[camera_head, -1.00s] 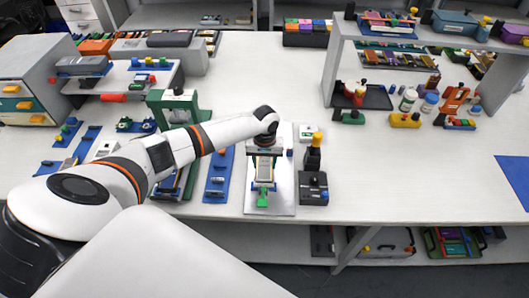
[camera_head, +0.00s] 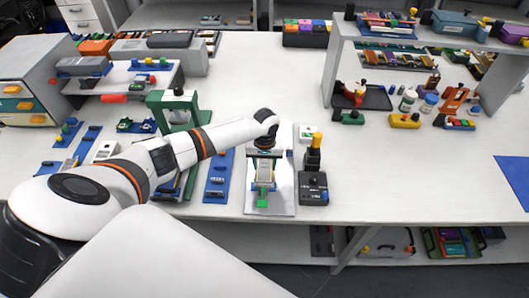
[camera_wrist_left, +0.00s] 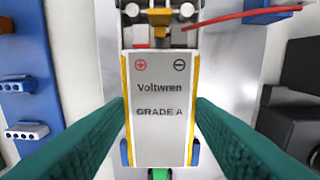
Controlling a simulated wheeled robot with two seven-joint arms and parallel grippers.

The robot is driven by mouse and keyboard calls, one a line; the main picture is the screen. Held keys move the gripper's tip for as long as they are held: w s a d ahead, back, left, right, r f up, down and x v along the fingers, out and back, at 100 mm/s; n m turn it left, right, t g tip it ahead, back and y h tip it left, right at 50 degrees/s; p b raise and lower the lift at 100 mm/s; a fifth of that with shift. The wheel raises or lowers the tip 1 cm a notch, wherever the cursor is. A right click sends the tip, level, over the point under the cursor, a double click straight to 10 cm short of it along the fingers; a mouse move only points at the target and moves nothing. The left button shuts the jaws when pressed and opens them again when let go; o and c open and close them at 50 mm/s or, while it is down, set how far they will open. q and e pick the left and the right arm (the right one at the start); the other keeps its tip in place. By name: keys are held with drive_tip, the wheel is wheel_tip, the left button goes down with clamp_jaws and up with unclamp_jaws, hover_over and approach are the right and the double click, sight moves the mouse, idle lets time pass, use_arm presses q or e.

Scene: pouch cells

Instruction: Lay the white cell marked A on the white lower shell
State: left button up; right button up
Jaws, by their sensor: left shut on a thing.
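The white cell (camera_wrist_left: 160,112) reads "Voltwren GRADE A" and has yellow side edges, with plus and minus signs at its top end. My left gripper (camera_wrist_left: 162,104) is shut on the cell, a green finger at each long side. In the head view the cell (camera_head: 264,173) is over a fixture on a pale metal plate (camera_head: 283,204). Blue fixture parts and a green tab (camera_head: 262,203) show around its near end. The white lower shell cannot be made out clearly; the cell covers the spot below it. I cannot tell whether the cell touches what is under it.
A dark box with an orange-topped post (camera_head: 313,187) stands right of the plate. A blue strip (camera_head: 218,178) and a green press frame (camera_head: 178,108) are to the left. A raised shelf with small parts stands at the back right. The table's front middle right is clear.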

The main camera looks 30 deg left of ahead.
sight(265, 167)
use_arm(q)
drive_tip(key=shift+f, duration=0.55)
drive_tip(key=o, duration=1)
wheel_tip(265, 167, up, 12)
drive_tip(key=shift+r+b, duration=0.1)
drive_tip(key=shift+b, duration=0.6)
